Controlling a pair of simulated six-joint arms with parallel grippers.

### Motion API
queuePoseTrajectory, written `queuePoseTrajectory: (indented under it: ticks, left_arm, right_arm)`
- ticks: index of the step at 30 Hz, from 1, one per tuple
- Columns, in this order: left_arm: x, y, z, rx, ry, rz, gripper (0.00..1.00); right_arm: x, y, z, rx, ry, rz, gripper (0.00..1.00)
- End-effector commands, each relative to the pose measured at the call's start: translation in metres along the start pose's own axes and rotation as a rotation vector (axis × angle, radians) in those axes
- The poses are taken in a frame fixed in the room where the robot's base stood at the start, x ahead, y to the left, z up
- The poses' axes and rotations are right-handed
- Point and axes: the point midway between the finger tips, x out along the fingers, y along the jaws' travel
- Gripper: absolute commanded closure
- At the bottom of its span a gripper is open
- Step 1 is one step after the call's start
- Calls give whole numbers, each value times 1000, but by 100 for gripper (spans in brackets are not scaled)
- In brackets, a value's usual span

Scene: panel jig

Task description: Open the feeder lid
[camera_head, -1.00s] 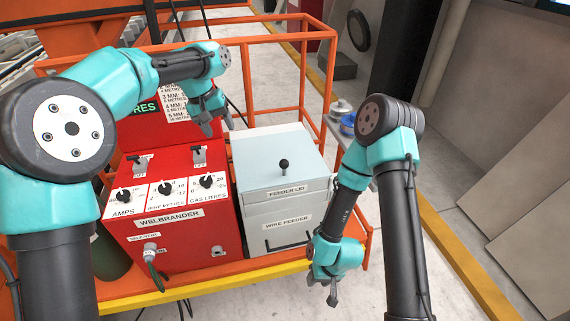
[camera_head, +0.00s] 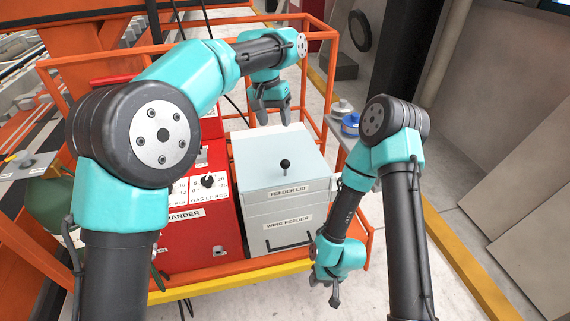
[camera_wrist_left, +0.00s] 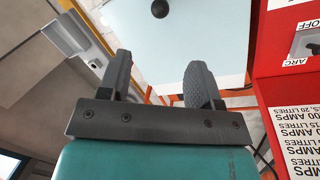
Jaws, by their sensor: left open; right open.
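The wire feeder (camera_head: 283,226) is a pale grey box on the orange cart. Its feeder lid (camera_head: 262,162) is shut on top, with a black ball knob (camera_head: 285,164) near its front edge. In the left wrist view the lid (camera_wrist_left: 190,45) and the knob (camera_wrist_left: 159,8) show beyond the fingers. My left gripper (camera_head: 273,117) is open and empty, above the lid's back part and apart from the knob. It also shows in the left wrist view (camera_wrist_left: 160,85). My right gripper (camera_head: 323,292) is open and empty, low at the right front of the feeder.
The red welder box (camera_head: 195,240) with dials stands left of the feeder, partly hidden by my left arm. Orange cart rails (camera_head: 322,80) rise behind and to the right. A yellow edge (camera_head: 235,282) runs along the cart's front.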

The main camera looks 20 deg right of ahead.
Motion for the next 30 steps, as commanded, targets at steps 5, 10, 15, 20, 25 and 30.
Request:
queuePoseTrajectory:
  ticks: [5, 10, 15, 20, 25, 30]
  left_arm:
    - [28, 0, 0, -1, -4, 0, 42]
    - [57, 0, 0, -1, -3, 0, 42]
    - [86, -1, 1, -1, -3, 0, 42]
    - [113, 0, 1, -1, -3, 0, 42]
    - [140, 0, 1, -1, -3, 0, 42]
    - [154, 0, 0, -1, 0, 0, 42]
  right_arm:
    - [0, 0, 0, 0, 0, 0, 57]
    - [0, 0, 0, 0, 0, 0, 57]
    - [0, 0, 0, 0, 0, 0, 57]
    - [0, 0, 0, 0, 0, 0, 57]
    - [0, 0, 0, 0, 0, 0, 57]
    - [0, 0, 0, 0, 0, 0, 57]
